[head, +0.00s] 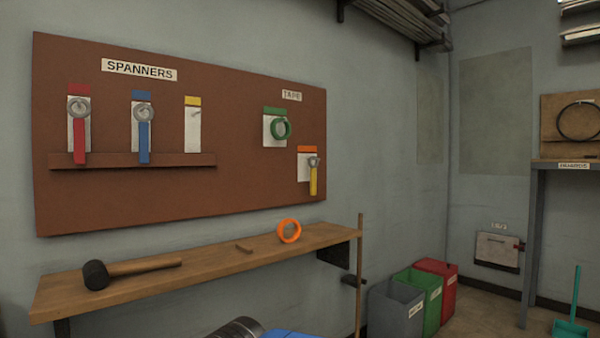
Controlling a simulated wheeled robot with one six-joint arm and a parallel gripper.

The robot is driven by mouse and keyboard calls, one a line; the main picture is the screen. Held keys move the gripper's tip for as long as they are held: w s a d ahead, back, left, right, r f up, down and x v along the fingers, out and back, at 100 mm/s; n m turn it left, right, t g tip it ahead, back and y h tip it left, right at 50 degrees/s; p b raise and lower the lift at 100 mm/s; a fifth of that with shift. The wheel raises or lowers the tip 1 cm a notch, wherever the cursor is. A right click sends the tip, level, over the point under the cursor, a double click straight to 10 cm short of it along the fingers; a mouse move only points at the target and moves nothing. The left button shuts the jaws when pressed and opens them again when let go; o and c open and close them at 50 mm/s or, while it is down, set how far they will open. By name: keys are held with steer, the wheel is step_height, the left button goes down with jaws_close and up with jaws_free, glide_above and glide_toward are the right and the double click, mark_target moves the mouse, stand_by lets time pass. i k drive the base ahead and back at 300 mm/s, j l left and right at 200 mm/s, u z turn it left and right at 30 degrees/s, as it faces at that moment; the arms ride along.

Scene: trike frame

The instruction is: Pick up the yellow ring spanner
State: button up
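The yellow ring spanner (313,180) hangs upright at the lower right of the brown pegboard in the head view. Its grey ring head is at the top and its yellow handle points down. It hangs in front of a white card with an orange top (305,150), in the part labelled TAPE. The white card with a yellow top (193,132) under the SPANNERS label has only a bare peg. My gripper is not in view.
A red spanner (79,142) and a blue spanner (144,140) hang at left above a narrow ledge (130,161). A green tape roll (281,129) hangs above the yellow spanner. The wooden shelf (205,262) below holds a mallet (97,274) and an orange ring (289,231).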

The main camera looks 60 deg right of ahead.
mark_target(313, 170)
steer(key=z, duration=1.65)
